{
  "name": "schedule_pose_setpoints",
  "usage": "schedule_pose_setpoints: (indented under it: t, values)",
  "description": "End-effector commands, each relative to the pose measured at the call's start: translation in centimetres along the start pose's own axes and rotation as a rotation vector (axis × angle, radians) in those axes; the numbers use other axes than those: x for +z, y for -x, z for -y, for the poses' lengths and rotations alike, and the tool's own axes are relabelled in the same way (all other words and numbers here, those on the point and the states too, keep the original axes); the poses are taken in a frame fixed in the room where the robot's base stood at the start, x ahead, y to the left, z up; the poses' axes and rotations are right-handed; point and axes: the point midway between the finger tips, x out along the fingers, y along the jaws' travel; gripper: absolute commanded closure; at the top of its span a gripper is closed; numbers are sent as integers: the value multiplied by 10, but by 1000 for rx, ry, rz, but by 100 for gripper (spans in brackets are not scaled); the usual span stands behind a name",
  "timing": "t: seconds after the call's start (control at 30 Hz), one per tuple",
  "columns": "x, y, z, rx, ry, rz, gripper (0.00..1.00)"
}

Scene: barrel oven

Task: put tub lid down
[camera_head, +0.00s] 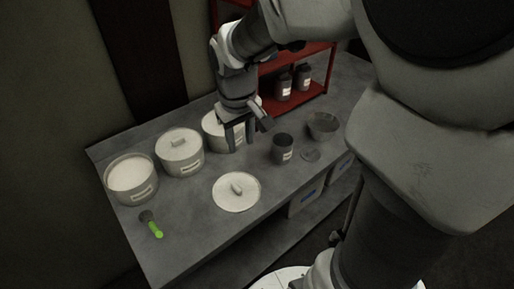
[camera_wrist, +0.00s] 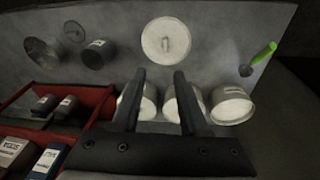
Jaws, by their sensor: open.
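A round white tub lid (camera_head: 237,196) with a bar handle lies flat on the grey table, handle up. It also shows in the wrist view (camera_wrist: 153,38). My gripper (camera_head: 238,149) is open and empty, apart from the lid, over or in front of the third tub (camera_head: 213,133). Its two fingers show spread in the wrist view (camera_wrist: 159,75). The leftmost tub (camera_head: 131,182) has no lid and shows pale contents. The middle tub (camera_head: 180,160) has its lid on. My gripper partly hides the third tub, so I cannot tell its top.
A green-handled brush or scoop (camera_head: 154,229) lies near the front left. A dark jar (camera_head: 282,150), a metal bowl (camera_head: 323,127) and a small disc (camera_head: 310,155) are to the right. A red rack (camera_head: 323,84) with jars stands behind. Bare table surrounds the lid.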

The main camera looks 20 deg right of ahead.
Motion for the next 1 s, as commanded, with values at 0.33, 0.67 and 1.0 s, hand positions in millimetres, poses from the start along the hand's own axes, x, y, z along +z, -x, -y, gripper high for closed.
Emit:
schedule_pose_setpoints:
  t: [0.33, 0.67, 1.0]
  values:
    - [54, 70, 9, 20, -98, -152, 56]
    - [106, 103, 19, -7, -186, -281, 56]
    - [122, 107, 24, -28, -211, -314, 56]
